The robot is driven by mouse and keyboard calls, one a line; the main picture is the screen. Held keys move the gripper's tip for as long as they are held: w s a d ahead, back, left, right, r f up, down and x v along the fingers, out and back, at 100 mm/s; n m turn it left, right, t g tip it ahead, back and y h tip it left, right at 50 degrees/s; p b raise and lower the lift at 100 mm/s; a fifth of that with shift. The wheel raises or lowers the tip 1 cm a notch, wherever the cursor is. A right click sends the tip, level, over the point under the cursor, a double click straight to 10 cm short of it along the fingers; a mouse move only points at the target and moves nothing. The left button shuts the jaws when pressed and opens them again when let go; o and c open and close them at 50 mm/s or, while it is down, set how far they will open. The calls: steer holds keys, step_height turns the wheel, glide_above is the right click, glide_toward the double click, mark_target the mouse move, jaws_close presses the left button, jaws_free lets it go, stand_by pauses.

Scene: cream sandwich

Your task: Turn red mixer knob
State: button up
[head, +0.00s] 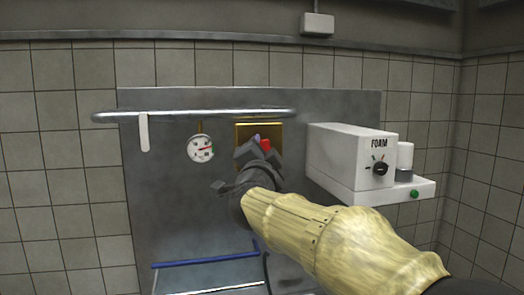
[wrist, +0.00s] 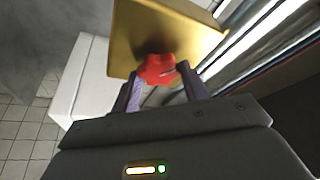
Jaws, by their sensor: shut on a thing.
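The red mixer knob (head: 265,144) sits on the front of a gold plate (head: 244,132) on the grey metal panel. In the wrist view the red knob (wrist: 157,69) stands out from the gold plate (wrist: 186,30), between the two fingers of my gripper (wrist: 160,84). My gripper (head: 261,152) is shut on the knob, one finger on each side. In the head view my gripper and arm hide the lower part of the knob and plate.
A metal rail (head: 200,114) runs across just above, with a white strip (head: 144,132) hanging from it. A round gauge (head: 201,149) is left of the plate. A white FOAM box (head: 340,152) with a black dial stands close on the right. A blue-edged bar (head: 190,262) lies below.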

stand_by(0.4)
steer(key=o, duration=1)
steer(key=b+v, duration=0.6)
steer(key=v, duration=1.1)
steer(key=shift+s, duration=0.25)
steer(key=shift+a, duration=0.1)
